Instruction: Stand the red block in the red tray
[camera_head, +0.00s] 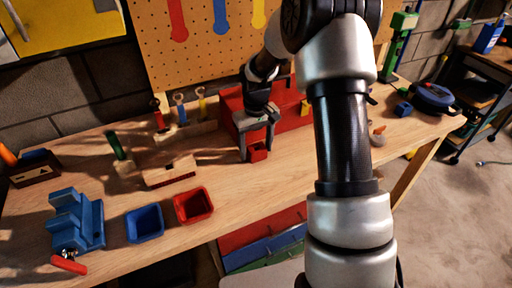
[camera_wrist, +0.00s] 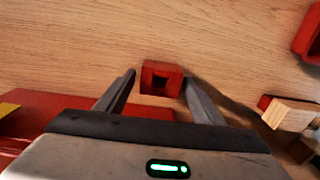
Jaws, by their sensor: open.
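The red block (camera_head: 257,152) is on the wooden workbench, just in front of the red toolbox (camera_head: 292,121). In the wrist view the red block (camera_wrist: 161,78) shows a square recess in its face and lies between the tips of my fingers. My gripper (camera_head: 257,142) is low over the bench, open, with one finger on each side of the block; in the wrist view my gripper (camera_wrist: 158,84) shows a small gap at the left finger, and the right finger is close to the block. The red tray (camera_head: 193,205) is empty near the bench's front edge, to the left of my gripper.
A blue tray (camera_head: 145,223) stands left of the red tray. A wooden block with a red part (camera_head: 170,172) lies behind the red tray. A blue stepped block (camera_head: 76,221) is at the left, with a red-handled tool (camera_head: 69,265) near the edge. Bare bench lies between gripper and trays.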

